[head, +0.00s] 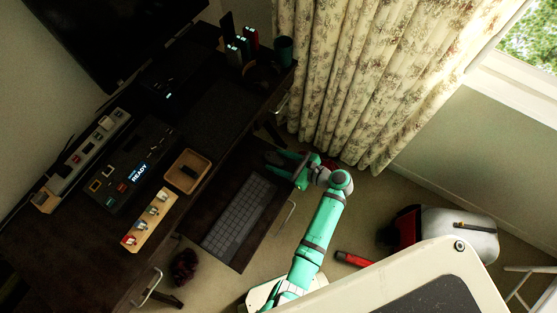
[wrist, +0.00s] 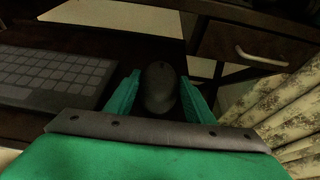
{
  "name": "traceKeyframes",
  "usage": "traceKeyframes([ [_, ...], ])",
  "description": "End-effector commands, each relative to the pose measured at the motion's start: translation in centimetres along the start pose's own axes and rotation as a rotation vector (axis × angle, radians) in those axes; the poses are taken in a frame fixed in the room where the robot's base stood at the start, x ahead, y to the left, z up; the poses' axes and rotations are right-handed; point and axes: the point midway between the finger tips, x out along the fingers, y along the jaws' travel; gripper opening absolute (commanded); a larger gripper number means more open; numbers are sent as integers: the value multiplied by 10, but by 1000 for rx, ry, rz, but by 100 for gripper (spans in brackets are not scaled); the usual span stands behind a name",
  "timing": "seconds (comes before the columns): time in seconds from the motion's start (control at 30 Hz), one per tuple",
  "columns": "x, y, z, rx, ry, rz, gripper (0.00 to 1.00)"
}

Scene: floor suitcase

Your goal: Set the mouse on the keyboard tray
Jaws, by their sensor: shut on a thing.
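The mouse (wrist: 160,86) is dark and rounded, and it sits between the two green fingers of my gripper (wrist: 158,95) in the wrist view. My gripper is shut on it. In the head view my gripper (head: 278,166) is over the far right end of the keyboard tray (head: 213,247), and the mouse is too dark to make out there. The grey keyboard (head: 240,213) lies on the tray, and it also shows at the left in the wrist view (wrist: 55,75). I cannot tell whether the mouse touches the tray.
The dark desk (head: 215,110) stands behind the tray, with a wooden box (head: 187,171) and a control panel (head: 130,165) on it. A drawer with a handle (wrist: 255,58) is close by. Patterned curtains (head: 365,70) hang to the right. A suitcase (head: 455,232) is on the floor.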

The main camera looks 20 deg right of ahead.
Motion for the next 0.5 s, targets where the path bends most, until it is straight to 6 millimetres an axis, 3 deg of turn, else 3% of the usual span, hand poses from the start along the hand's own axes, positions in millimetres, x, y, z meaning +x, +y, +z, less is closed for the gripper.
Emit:
traceKeyframes([
  [0.23, 0, 0, -1, 0, 0, 0, 26],
  [0.27, 1, 0, -1, 1, 0, 0, 51],
  [0.33, 0, 0, -1, 0, 0, 0, 67],
  [0.5, 0, 0, -1, 0, 0, 0, 67],
])
